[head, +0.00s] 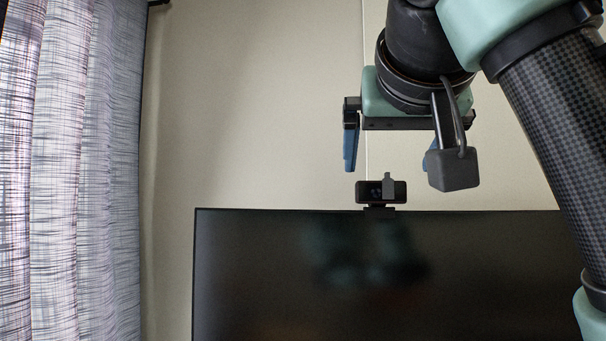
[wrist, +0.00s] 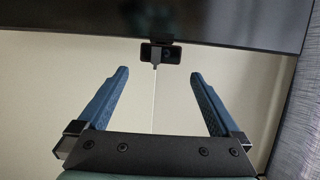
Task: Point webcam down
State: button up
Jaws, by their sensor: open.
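A small black webcam (head: 400,190) sits on a short mount on the top edge of the black monitor (head: 300,275). Its lens side faces me, and a grey tab covers part of its front. My gripper (head: 390,168) is above the webcam, open and empty, with its blue fingers apart on either side and not touching it. In the wrist view, the webcam (wrist: 160,54) shows beyond the tips of my gripper (wrist: 160,72), roughly centred in the gap, against the monitor edge (wrist: 220,28).
A patterned grey curtain (head: 75,170) hangs at the left. A plain beige wall (head: 260,110) stands behind the monitor. The space around the webcam and above the monitor's left part is clear.

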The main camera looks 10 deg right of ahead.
aim_at(382, 182)
jog(key=p+x, duration=0.4)
jog(key=x, duration=0.4)
jog(key=shift+w+d+r, duration=0.1)
jog(key=shift+w+r, duration=0.05)
jog(key=shift+w, duration=0.1)
jog(key=shift+w+d+f+p, duration=0.2)
jog(key=shift+w+f+p, duration=0.2)
jog(key=shift+w, duration=0.2)
jog(key=shift+c, duration=0.2)
